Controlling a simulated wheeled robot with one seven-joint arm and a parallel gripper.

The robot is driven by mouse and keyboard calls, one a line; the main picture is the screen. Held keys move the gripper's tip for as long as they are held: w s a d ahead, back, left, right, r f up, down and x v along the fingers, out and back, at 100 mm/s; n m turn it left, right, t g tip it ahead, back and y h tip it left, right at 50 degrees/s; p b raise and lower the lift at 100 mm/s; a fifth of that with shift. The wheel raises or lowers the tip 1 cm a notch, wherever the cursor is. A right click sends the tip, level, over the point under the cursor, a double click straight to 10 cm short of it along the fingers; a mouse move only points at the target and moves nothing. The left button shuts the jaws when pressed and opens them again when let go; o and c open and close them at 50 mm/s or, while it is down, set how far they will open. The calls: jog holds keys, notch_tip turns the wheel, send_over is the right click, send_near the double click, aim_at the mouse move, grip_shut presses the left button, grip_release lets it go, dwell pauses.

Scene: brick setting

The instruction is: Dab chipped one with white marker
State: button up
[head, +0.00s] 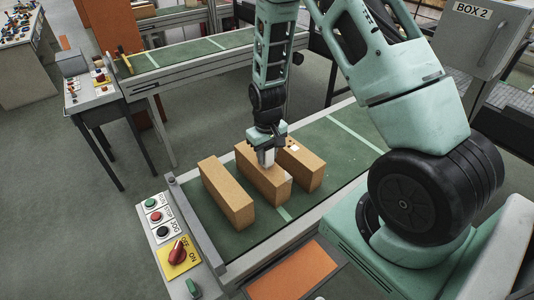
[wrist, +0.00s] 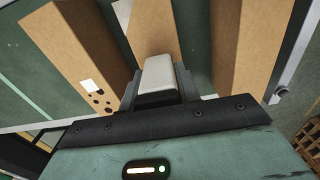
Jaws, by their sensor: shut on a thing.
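Three tan bricks lie side by side on the green belt. In the head view they are the left brick (head: 228,193), the middle brick (head: 262,175) and the right brick (head: 303,168). The right brick has dark chip-like spots and a small white patch on top; in the wrist view this chipped brick (wrist: 80,50) is at the left, with its white patch (wrist: 91,86) beside the spots. My gripper (head: 266,150) is shut on a pale, blocky white marker (wrist: 158,78), over the middle brick's top. I cannot tell whether the marker touches that brick.
The belt (head: 335,148) is clear to the right behind the bricks. A control panel (head: 170,232) with buttons and a red switch stands at the belt's front left. An orange panel (head: 292,275) lies in front. Another conveyor (head: 190,53) stands behind.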

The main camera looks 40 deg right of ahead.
jog(key=shift+r+p, duration=2.45)
jog(key=shift+r, duration=1.05)
